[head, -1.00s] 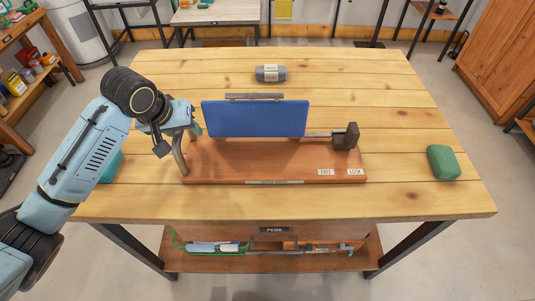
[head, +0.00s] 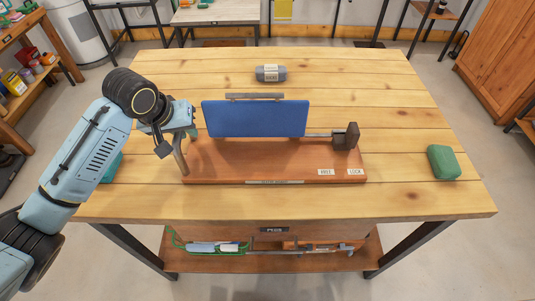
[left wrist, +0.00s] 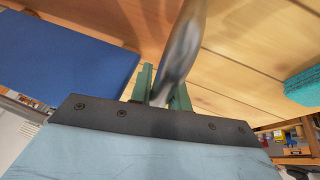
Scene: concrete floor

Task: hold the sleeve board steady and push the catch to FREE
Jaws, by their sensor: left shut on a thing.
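The sleeve board is a blue padded panel (head: 254,119) standing upright above a reddish-brown wooden base (head: 265,160) on the table. A curved metal post (head: 181,157) rises at the base's left end. My left gripper (head: 187,133) is shut on this post; the left wrist view shows the post (left wrist: 182,45) between its green fingers (left wrist: 163,88). The catch, a dark block (head: 346,136) on a metal rod, stands at the right end. It sits above and between the FREE label (head: 326,172) and the LOCK label (head: 355,172), nearer LOCK. My right gripper is not in view.
A grey roll (head: 271,73) lies behind the board. A green block (head: 444,162) lies at the table's right. A turquoise thing (left wrist: 303,88) is partly hidden by my left arm in the head view. The table right of the base is mostly clear.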

